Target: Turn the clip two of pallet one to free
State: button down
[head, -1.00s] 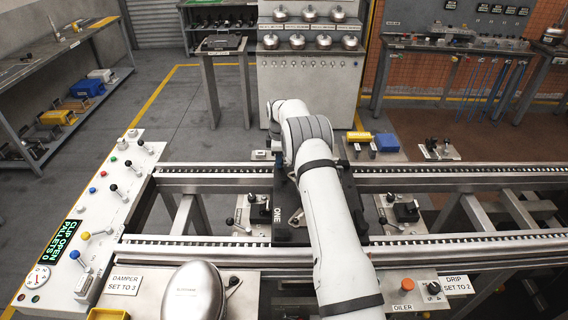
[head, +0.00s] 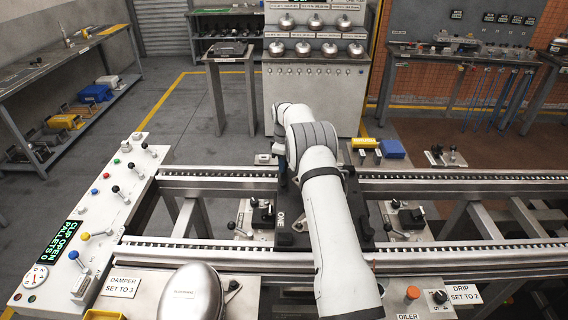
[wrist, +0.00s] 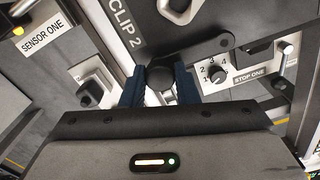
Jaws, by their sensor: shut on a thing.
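Pallet one (head: 289,239) is a dark plate lying across the rails, with the white word ONE at its near left corner. I cannot tell the clip's angle from the head view.
The wrist view shows a STOP ONE plate (wrist: 249,80) with a numbered dial at right and a SENSOR ONE plate (wrist: 44,41) at left. A control panel (head: 106,215) with levers stands left; its display reads CLIP OPEN PALLETS 0. A silver compressor shell (head: 190,293) sits in front.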

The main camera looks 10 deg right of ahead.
jog(key=c, duration=1.1)
grip_release()
notch_tip(320, 180, up, 8)
jog(key=shift+f+b, duration=0.1)
jog(key=shift+b, duration=0.6)
